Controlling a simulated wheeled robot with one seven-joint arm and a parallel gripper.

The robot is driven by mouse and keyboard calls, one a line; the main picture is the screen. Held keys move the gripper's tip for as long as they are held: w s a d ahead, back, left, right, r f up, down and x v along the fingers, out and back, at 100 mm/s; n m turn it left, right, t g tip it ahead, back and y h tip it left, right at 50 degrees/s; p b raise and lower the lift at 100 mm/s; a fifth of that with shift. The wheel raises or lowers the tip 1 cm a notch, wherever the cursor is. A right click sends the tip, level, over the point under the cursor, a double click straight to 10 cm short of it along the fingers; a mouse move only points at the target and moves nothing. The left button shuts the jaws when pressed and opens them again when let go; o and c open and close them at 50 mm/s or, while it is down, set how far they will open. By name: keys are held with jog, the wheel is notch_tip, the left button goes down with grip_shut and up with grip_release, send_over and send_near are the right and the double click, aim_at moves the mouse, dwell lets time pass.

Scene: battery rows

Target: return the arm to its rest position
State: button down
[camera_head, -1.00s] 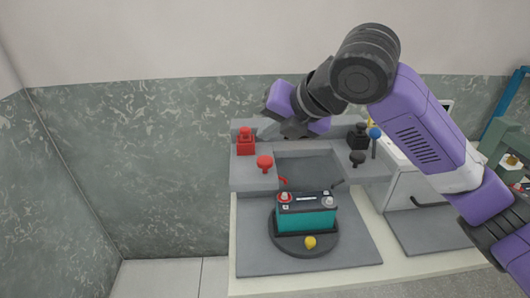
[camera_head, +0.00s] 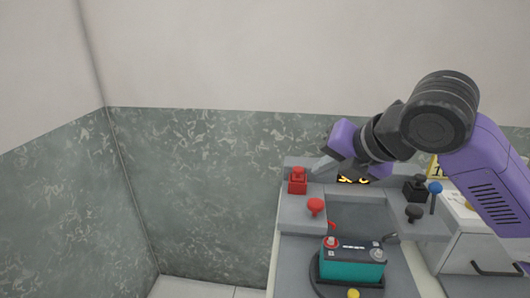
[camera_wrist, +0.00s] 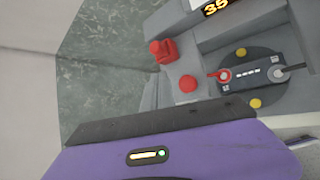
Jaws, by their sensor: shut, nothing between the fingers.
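My arm, purple with black joints, reaches in from the right in the head view, bent, with its wrist raised above the back of the grey battery station (camera_head: 294,222). My gripper (camera_head: 324,162) is shut and empty, near the red block post (camera_head: 298,182) and apart from the battery. In the wrist view my purple gripper housing fills the bottom, and the fingertips are not clear. The teal battery (camera_head: 352,265) with a dark top sits upright on a round black base (camera_head: 318,280). It also shows in the wrist view (camera_wrist: 250,76).
A red knob (camera_head: 315,206) stands left of the recess. A black post (camera_head: 415,187), a black knob (camera_head: 413,213) and a blue-topped lever (camera_head: 434,192) stand right. A lit display (camera_head: 353,180) is partly hidden behind my wrist. The left side is open beside the wall.

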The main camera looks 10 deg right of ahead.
jog(key=shift+w+a+r+m, duration=0.1)
jog(key=shift+a+r+m, duration=0.05)
jog(key=shift+m, duration=0.15)
jog(key=w+a+r+m+t+y, duration=0.1)
jog(key=a+r+m+t+y, duration=0.15)
jog(key=r+m+t, duration=0.35)
jog(key=a+r+m+t+y, duration=0.1)
jog(key=r+m+t+y, duration=0.2)
jog(key=r+m, duration=0.4)
jog(key=s+d+f+m+t+h, duration=0.25)
jog(key=s+f+m+h, duration=0.35)
jog(key=s+f+m, duration=0.35)
jog(key=s+d+f+m+t+h, duration=0.2)
jog(key=s+d+f+m+h, duration=0.3)
jog(key=s+f+m, duration=0.45)
jog(key=s+a+f+n+g+y, duration=0.1)
jog(key=s+a+f+g, duration=0.1)
jog(key=s+f, duration=0.7)
jog(key=s+a+f+n+g+y, duration=0.1)
jog(key=s+a+f+g, duration=0.1)
jog(key=s+f+g, duration=0.3)
jog(key=s+f, duration=0.4)
jog(key=s, duration=0.7)
jog(key=shift+y, duration=0.35)
